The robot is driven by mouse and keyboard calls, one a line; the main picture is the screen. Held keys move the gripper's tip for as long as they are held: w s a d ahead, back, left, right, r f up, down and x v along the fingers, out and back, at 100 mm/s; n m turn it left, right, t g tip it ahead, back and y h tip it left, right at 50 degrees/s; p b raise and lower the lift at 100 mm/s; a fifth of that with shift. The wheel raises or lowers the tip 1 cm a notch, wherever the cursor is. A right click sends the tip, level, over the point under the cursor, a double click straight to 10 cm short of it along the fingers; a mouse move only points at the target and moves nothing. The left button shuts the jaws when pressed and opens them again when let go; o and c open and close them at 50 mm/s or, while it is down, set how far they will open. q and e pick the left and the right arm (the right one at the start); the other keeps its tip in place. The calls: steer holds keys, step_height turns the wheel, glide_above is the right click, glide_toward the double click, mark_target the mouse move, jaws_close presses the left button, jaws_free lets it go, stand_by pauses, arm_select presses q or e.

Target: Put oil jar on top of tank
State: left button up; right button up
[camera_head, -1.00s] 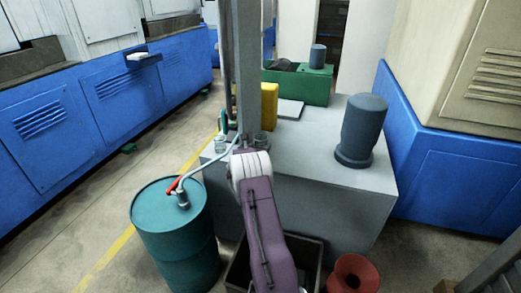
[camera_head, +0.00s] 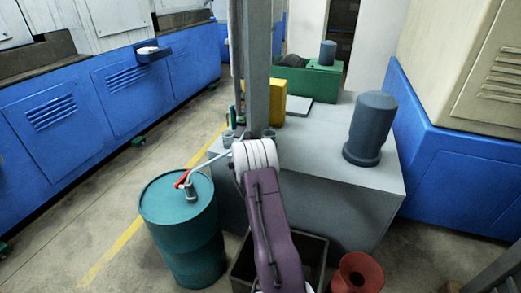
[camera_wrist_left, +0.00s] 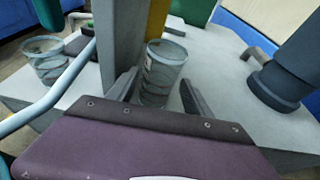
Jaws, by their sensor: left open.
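In the left wrist view, a translucent, ribbed oil jar (camera_wrist_left: 162,72) stands upright on the grey surface between the two fingers of my left gripper (camera_wrist_left: 157,92). The fingers are apart, one on each side of the jar; I cannot tell whether either touches it. A second similar jar (camera_wrist_left: 45,62) stands to the left, beyond a pale blue pipe. The grey tank (camera_head: 345,205) has a broad flat top in the head view, with a dark blue motor-like cylinder (camera_head: 371,125) at its right. My left wrist hides its gripper there. My right gripper is not in view.
A grey upright post (camera_head: 257,70) rises close behind my left wrist. A teal drum (camera_head: 178,220) with a pump and pipe stands at left. A yellow block (camera_head: 279,100), a dark open bin (camera_head: 308,248) and a red funnel (camera_head: 358,272) are nearby. The tank's middle top is clear.

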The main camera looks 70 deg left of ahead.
arm_select(q)
steer(key=v, duration=0.7)
steer(key=shift+s+d+p, duration=0.2)
steer(key=shift+p, duration=0.15)
